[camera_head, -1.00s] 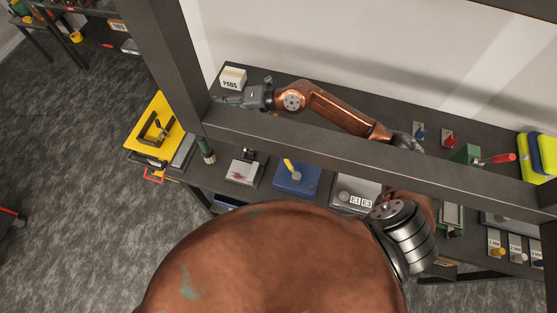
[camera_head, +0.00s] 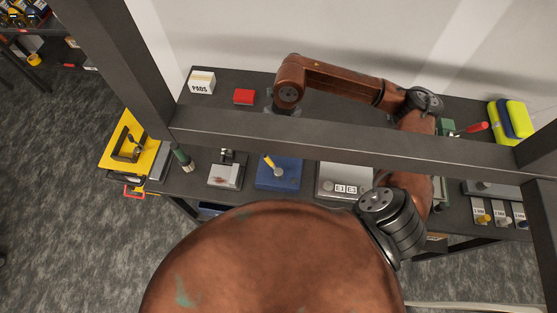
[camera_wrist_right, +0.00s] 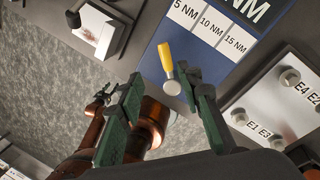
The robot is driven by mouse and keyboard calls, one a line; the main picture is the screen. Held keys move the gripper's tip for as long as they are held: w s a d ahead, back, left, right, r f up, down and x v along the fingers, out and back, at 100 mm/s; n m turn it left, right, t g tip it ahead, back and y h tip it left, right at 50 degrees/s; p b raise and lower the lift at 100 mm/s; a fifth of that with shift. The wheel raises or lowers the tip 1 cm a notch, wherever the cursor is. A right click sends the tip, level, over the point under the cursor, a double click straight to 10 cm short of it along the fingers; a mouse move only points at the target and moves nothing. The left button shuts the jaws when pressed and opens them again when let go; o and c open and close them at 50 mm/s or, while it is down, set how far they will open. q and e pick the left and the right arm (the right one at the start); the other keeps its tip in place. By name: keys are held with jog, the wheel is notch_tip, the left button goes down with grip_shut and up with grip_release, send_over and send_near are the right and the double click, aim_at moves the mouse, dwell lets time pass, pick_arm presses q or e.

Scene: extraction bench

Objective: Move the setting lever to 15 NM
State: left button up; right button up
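The setting lever (camera_head: 271,164) has a yellow handle and a round silver pivot on a blue panel (camera_head: 290,182). In the right wrist view the lever (camera_wrist_right: 166,57) points toward the 5 NM side of the labels, apart from the 15 NM label (camera_wrist_right: 236,41). A 10 NM label (camera_wrist_right: 212,22) lies between. My right gripper (camera_wrist_right: 158,76) is open, its green fingers spread above the panel with the lever showing between and beyond their tips. I see no contact. In the head view it is hidden behind a beam. Copper links with dark end parts, probably my left arm (camera_wrist_right: 93,132), show unclearly.
A dark frame beam (camera_head: 330,150) crosses before the bench. A grey panel with E labels (camera_head: 343,178) stands right of the blue one, a small grey device (camera_head: 226,175) left. A red block (camera_head: 244,97) and a PADS box (camera_head: 201,82) lie behind.

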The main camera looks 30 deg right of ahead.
aim_at(271, 162)
jog(key=x, duration=0.2)
jog(key=p+x, duration=0.1)
jog(key=x, duration=0.1)
jog(key=s+d+x, duration=0.1)
jog(key=x, duration=0.1)
jog(key=shift+f, duration=0.25)
jog(key=shift+a+f+p, duration=0.15)
jog(key=shift+f+p, duration=0.15)
jog(key=shift+f, duration=0.45)
jog(key=shift+c, duration=0.5)
grip_shut()
